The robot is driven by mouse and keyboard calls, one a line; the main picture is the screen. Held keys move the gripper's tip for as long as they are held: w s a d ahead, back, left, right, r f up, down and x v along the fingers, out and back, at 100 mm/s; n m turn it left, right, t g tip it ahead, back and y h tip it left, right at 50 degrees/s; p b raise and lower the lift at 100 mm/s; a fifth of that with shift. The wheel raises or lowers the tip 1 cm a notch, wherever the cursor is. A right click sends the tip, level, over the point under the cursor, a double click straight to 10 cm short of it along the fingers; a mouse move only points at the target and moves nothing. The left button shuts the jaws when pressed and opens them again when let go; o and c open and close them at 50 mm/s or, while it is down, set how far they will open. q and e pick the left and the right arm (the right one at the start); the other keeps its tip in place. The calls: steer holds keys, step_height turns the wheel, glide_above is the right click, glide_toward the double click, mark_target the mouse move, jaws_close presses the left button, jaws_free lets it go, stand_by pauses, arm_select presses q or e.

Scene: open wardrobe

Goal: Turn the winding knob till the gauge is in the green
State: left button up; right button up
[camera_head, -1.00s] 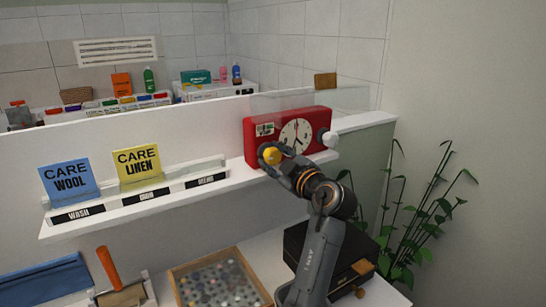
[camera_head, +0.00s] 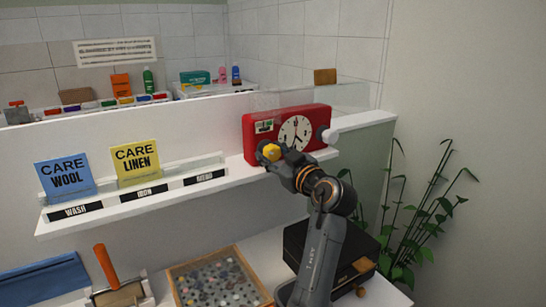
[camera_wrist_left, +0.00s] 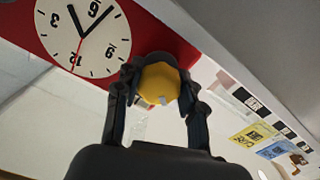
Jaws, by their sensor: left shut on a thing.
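A red timer box (camera_head: 253,150) stands at the right end of the white shelf. Its face carries a white clock dial (camera_head: 295,133), which also shows in the left wrist view (camera_wrist_left: 85,38), and a small gauge window (camera_head: 264,126) at upper left. The window is too small to tell where its pointer stands. The yellow winding knob (camera_head: 271,152) is on the box's lower left front. My left gripper (camera_head: 272,153) is shut on it; in the left wrist view the fingers lie on both sides of the knob (camera_wrist_left: 158,84). My right gripper is not in view.
A white lever or knob (camera_head: 330,136) sticks out from the box's right side. Blue (camera_head: 65,178) and yellow (camera_head: 137,162) care cards stand on the shelf to the left. Below are a tray of buttons (camera_head: 218,282) and a black box (camera_head: 295,242). A plant (camera_head: 415,220) stands right.

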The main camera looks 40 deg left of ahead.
arm_select(q)
steer(key=m, duration=0.4)
steer(key=shift+r+m+p, duration=0.2)
steer(key=shift+m+p, duration=0.1)
steer(key=shift+p, duration=0.05)
steer(key=m+p, duration=0.1)
steer(key=m, duration=0.2)
steer(key=shift+s+r+m+p, duration=0.1)
steer(key=shift+m+p, duration=0.2)
steer(key=shift+m, duration=0.1)
steer(key=m+p, duration=0.2)
steer(key=m, duration=0.2)
steer(key=shift+r+p, duration=0.1)
steer(key=shift+p, duration=0.25)
steer(key=m+p, duration=0.3)
steer(key=m, duration=0.1)
steer(key=shift+r+m+p, duration=0.1)
steer(key=shift+m+p, duration=0.65)
steer(key=shift+m, duration=0.15)
steer(key=m+p, duration=0.9)
steer(key=m, duration=0.1)
steer(key=m+p, duration=0.1)
steer(key=m, duration=0.1)
steer(key=shift+m, duration=2.1)
steer(key=shift+f, duration=0.2)
